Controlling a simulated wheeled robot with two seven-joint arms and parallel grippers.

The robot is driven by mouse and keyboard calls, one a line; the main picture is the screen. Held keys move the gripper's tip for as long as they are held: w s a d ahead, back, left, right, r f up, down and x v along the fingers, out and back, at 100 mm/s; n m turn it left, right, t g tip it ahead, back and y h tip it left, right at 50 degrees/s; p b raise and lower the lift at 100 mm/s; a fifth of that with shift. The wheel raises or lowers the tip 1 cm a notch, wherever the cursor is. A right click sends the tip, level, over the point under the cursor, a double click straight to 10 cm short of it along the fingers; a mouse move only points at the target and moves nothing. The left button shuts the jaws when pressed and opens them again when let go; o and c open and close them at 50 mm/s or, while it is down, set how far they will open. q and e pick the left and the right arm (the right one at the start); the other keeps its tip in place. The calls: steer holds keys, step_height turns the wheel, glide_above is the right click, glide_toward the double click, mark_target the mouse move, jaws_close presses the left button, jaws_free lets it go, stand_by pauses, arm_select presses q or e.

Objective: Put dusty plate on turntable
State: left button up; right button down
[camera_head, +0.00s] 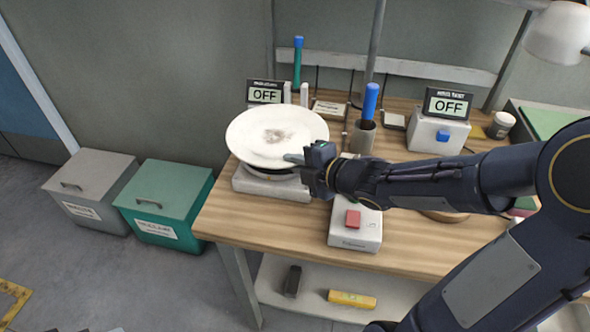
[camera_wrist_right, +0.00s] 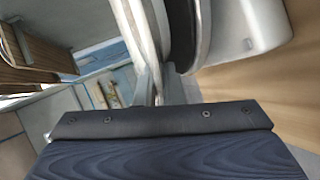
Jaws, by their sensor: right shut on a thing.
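The dusty plate (camera_head: 250,132) is a white round plate with a grey-brown smudge at its middle. My right gripper (camera_head: 298,160) is shut on its right rim and holds it roughly level over the turntable (camera_head: 265,188), a pale base with a dark disc mostly hidden by the plate. In the right wrist view the plate's edge (camera_wrist_right: 142,45) runs close beside the turntable's dark disc (camera_wrist_right: 181,35); I cannot tell whether they touch. My left gripper is not in view.
A white box with a red button (camera_head: 353,218) stands under my right forearm. Behind are a cup holding a blue-handled tool (camera_head: 370,100) and two displays reading OFF (camera_head: 265,95) (camera_head: 447,105). Grey (camera_head: 90,190) and green (camera_head: 165,205) bins stand on the floor left of the table.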

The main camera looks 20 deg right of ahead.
steer(key=shift+f, duration=0.25)
steer(key=shift+f, duration=0.15)
steer(key=c, duration=1.8)
jaws_free()
steer(key=shift+f, duration=0.1)
